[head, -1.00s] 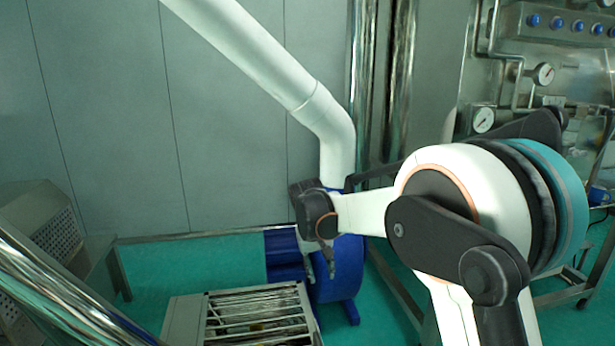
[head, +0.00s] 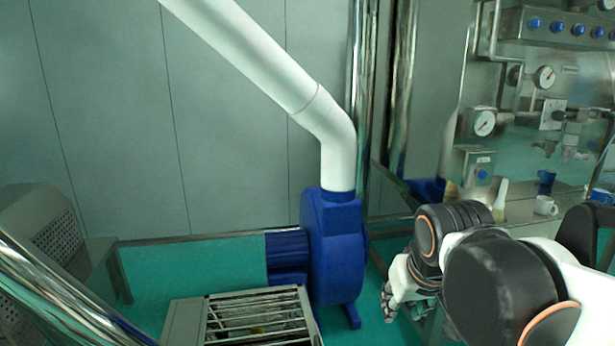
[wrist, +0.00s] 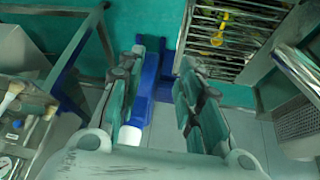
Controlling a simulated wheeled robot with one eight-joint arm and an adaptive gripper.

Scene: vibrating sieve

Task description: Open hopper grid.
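The hopper grid (head: 255,316) is a metal frame of parallel bars, low at the bottom centre of the head view. It lies flat over its hopper, with something yellow showing between the bars. In the wrist view the grid (wrist: 222,32) is at the upper right. My gripper (head: 388,302) is right of the grid in the head view, apart from it. In the wrist view my gripper's two fingers (wrist: 160,65) stand apart with nothing between them.
A blue blower (head: 337,245) with a white pipe (head: 268,60) stands behind the grid. A perforated metal unit (head: 58,238) is at the left. A metal bench (head: 520,208) with a white mug (head: 545,205) is at the right. Green floor is clear left of the blower.

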